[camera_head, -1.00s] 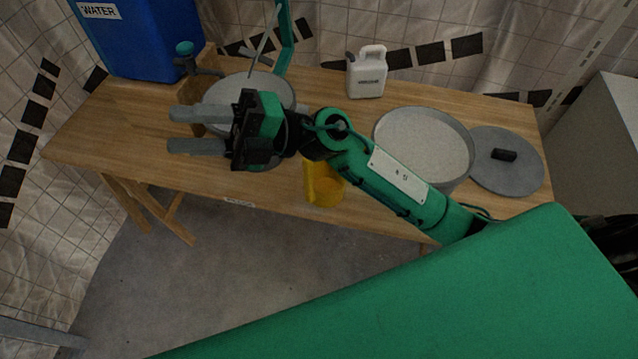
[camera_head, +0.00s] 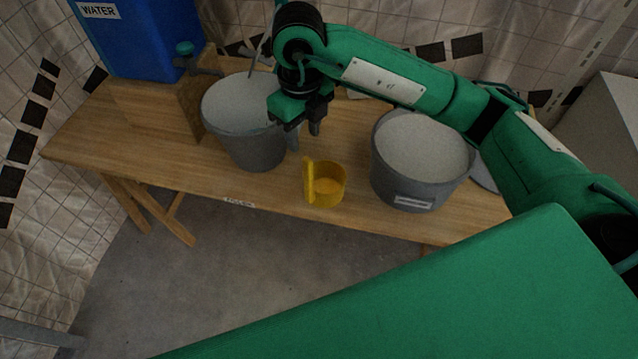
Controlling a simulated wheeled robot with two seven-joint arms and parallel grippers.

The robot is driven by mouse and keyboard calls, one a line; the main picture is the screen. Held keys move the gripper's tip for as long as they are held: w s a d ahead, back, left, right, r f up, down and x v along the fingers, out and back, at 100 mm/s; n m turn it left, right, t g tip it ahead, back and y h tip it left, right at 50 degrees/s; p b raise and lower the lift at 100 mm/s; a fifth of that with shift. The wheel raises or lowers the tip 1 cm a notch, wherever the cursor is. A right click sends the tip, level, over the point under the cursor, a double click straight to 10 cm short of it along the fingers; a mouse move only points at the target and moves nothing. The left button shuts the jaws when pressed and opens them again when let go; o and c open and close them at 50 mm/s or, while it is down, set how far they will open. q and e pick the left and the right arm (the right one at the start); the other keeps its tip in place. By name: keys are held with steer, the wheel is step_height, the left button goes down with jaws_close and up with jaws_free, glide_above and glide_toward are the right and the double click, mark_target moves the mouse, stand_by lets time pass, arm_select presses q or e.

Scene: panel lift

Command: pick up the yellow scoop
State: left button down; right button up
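The yellow scoop (camera_head: 327,186) stands on the wooden table near its front edge, between the two grey buckets. Its upright handle is on its left side. My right gripper (camera_head: 304,137) points down above and slightly left of the scoop, close to the right rim of the left bucket. Its two fingers show apart with nothing between them, and it is not touching the scoop. My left gripper is not in view.
The left bucket (camera_head: 247,150) and the right bucket (camera_head: 420,187) flank the scoop. A blue water container (camera_head: 140,40) stands at the back left of the wooden table (camera_head: 110,140). A grey lid (camera_head: 484,173) is partly hidden behind my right arm.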

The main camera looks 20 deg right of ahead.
mark_target(306, 162)
step_height(306, 162, down, 8)
steer(key=shift+f+p, duration=0.15)
steer(key=shift+p, duration=0.15)
steer(key=f, duration=0.3)
steer(key=f+p, duration=0.1)
steer(key=f, duration=0.1)
steer(key=shift+w+d+f, duration=0.15)
steer(key=shift+w+d, duration=0.1)
steer(key=shift+d, duration=0.1)
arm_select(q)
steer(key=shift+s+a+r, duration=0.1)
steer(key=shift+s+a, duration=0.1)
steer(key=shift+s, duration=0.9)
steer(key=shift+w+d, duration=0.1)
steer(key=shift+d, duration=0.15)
arm_select(e)
jaws_close()
